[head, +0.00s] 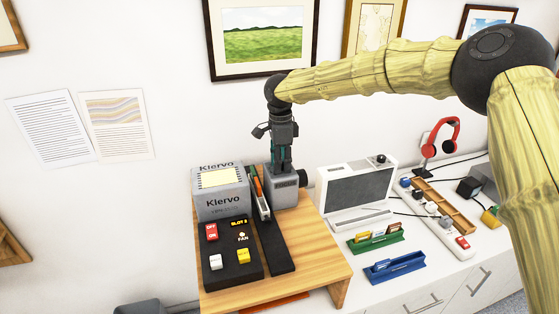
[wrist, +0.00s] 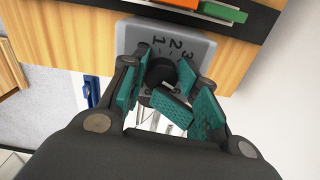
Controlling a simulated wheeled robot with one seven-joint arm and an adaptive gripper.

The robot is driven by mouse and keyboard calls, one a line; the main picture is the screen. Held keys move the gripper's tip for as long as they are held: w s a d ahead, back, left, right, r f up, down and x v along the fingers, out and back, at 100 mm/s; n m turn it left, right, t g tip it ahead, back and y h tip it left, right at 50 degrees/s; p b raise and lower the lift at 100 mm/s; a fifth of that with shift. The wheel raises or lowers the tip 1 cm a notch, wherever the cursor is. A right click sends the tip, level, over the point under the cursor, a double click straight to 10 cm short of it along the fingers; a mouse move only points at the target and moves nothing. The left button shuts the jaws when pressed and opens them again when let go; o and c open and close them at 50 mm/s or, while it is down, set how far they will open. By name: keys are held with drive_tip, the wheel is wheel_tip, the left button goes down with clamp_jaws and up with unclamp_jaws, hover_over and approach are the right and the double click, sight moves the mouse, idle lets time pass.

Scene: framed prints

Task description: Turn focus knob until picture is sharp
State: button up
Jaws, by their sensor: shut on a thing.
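The grey Klervo projector unit (head: 220,203) stands on a wooden stand, with a pale cream panel on top. A grey block (head: 284,195) stands to its right, with a short black cylinder (head: 304,178) on its right side. In the wrist view, the block's face (wrist: 193,45) carries the numbers 1, 2 and 3 around a black knob (wrist: 161,69). My gripper (wrist: 166,92) is shut on this knob with its teal-padded fingers. In the head view my gripper (head: 282,163) points down onto the block and hides the knob. I see no projected picture on the wall.
A slide tray (head: 263,209) with coloured slides lies between unit and block. A black control panel (head: 231,250) is in front. A white-framed grey screen device (head: 358,188), green rack (head: 376,239) and blue rack (head: 394,267) stand to the right. Framed prints hang behind.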

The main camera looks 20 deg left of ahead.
drive_tip(key=shift+a+r, duration=0.15)
drive_tip(key=shift+a, duration=0.1)
drive_tip(key=shift+c, duration=0.2)
drive_tip(key=shift+w+d, duration=0.1)
drive_tip(key=shift+r, duration=0.1)
drive_tip(key=shift+r, duration=0.1)
drive_tip(key=shift+r+m+p, duration=0.1)
drive_tip(key=shift+m+p, duration=0.4)
drive_tip(key=shift+m, duration=0.2)
drive_tip(key=m, duration=0.1)
drive_tip(key=m+p, duration=0.1)
drive_tip(key=m, duration=0.1)
drive_tip(key=shift+w+r, duration=0.15)
drive_tip(key=shift+r, duration=0.05)
drive_tip(key=shift+a, duration=0.25)
drive_tip(key=shift+c, duration=0.5)
drive_tip(key=shift+d, duration=0.1)
